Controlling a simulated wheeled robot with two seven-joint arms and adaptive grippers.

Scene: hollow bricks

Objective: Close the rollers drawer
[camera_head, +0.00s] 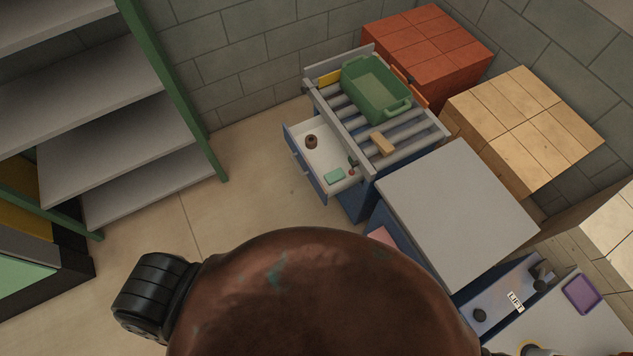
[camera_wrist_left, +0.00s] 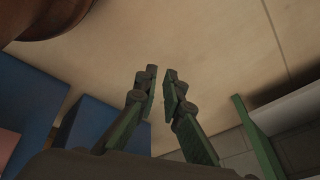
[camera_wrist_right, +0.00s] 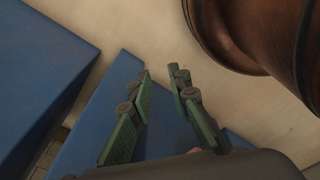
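The rollers drawer (camera_head: 318,168) is pulled open under the roller-topped cabinet (camera_head: 358,196). It is white inside with a blue front facing left. It holds a brown round pot (camera_head: 311,142), a teal block (camera_head: 335,175) and a small red item. My left gripper (camera_wrist_left: 159,82) is open and empty above the floor in the left wrist view. My right gripper (camera_wrist_right: 160,82) is open and empty, with blue cabinet sides behind it in the right wrist view. Neither gripper shows in the head view.
A green bin (camera_head: 372,92) and a tan block (camera_head: 382,143) sit on the rollers. A grey-topped cabinet (camera_head: 457,210) stands beside it, and another open drawer (camera_head: 503,300) shows at lower right. Grey shelves (camera_head: 130,130) stand left. The floor (camera_head: 240,200) between is clear.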

